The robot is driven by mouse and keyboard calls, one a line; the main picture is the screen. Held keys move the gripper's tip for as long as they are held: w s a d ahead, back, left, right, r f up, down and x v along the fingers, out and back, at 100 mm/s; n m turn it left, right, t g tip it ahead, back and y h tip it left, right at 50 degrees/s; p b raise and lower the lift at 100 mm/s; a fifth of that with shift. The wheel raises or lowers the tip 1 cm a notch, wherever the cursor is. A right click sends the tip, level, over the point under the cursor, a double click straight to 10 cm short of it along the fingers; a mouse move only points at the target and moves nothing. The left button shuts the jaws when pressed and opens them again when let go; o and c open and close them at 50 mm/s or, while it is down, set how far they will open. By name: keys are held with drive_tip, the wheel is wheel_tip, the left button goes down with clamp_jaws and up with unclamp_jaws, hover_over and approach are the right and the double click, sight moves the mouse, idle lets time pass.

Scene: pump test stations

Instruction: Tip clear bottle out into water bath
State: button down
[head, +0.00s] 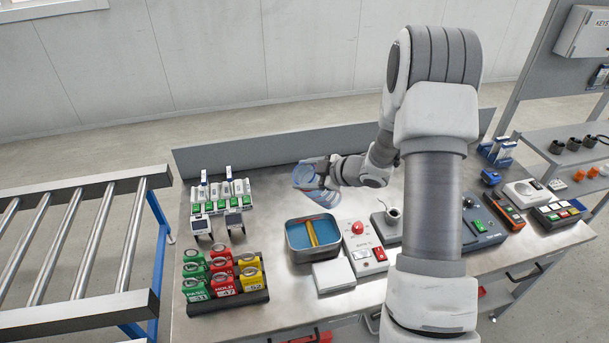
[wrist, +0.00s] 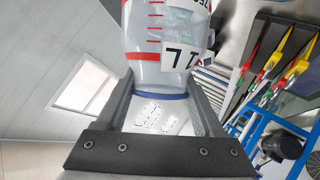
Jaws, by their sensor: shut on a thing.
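The clear bottle (head: 307,176) is held above the far part of the bench, behind the water bath. In the wrist view the clear bottle (wrist: 165,40) shows red marks, a blue band and a white label with black figures. My gripper (head: 332,172) is shut on it; in the wrist view the fingers (wrist: 165,100) lie on both sides of it. The bottle looks tilted, and its mouth is hard to make out. The water bath (head: 291,242) is a metal tray with blue water and a yellow bar across it. It stands nearer than the bottle, with a gap between.
A white block (head: 333,275) and a control box with a red button (head: 358,228) stand beside the bath. A rack of green, red and yellow tagged items (head: 222,278) is at front left. Green-labelled modules (head: 221,192) stand at back left. My arm hides part of the bench's right.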

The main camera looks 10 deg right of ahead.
drive_tip(key=shift+a+f+n+t+h+b, duration=0.1)
drive_tip(key=shift+f+n+t+h+b, duration=0.55)
drive_tip(key=shift+b, duration=2.85)
drive_tip(key=shift+s+a+f+n+h+b, duration=0.1)
drive_tip(key=shift+f+n+h+b, duration=0.25)
drive_tip(key=shift+f+b, duration=1.1)
drive_tip(key=shift+f+n+h+b, duration=0.2)
drive_tip(key=shift+f+n+b, duration=0.15)
drive_tip(key=shift+b, duration=2.15)
idle(0.5)
